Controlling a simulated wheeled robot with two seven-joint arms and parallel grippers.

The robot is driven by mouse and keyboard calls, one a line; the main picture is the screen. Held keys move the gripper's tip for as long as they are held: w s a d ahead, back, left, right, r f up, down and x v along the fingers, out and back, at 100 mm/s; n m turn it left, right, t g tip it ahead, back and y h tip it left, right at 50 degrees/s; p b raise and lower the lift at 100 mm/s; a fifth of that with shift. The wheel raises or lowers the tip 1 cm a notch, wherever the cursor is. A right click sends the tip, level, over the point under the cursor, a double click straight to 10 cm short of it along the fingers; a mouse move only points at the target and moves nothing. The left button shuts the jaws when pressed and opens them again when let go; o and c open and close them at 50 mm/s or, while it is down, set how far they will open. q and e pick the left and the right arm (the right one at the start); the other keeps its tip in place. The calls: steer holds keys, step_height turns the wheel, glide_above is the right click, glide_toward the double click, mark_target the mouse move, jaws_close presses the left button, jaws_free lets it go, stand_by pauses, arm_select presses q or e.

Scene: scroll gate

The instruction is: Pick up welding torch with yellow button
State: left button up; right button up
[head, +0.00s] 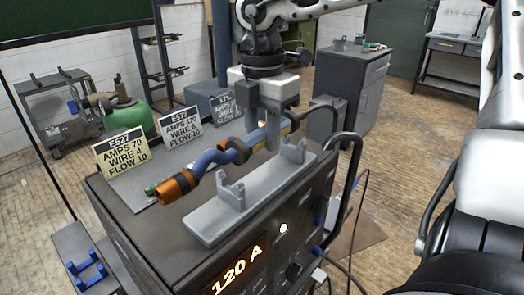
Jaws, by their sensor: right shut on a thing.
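The welding torch (208,160) has a blue body, a copper-orange nozzle end pointing left and a yellow part (260,145) near its handle. My right gripper (263,135) comes down from above and is shut on the torch's handle. The fingers partly hide the handle, so I cannot make out a separate button. The torch shows behind the grey cradle stand (252,195) and its two notched uprights, seemingly out of the notches. A dark cable curves from its rear end to the right. My left gripper is not in view.
The stand sits on a dark welding machine (150,238) with a lit "120 A" display. Cards (122,151) reading amps, wire and flow stand behind the torch. A grey cabinet (350,85) is at the back right. At the left is a cart with a green tank (128,117).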

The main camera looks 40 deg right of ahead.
mark_target(261, 130)
step_height(261, 130, up, 13)
steer(key=shift+f, duration=0.15)
stand_by(0.8)
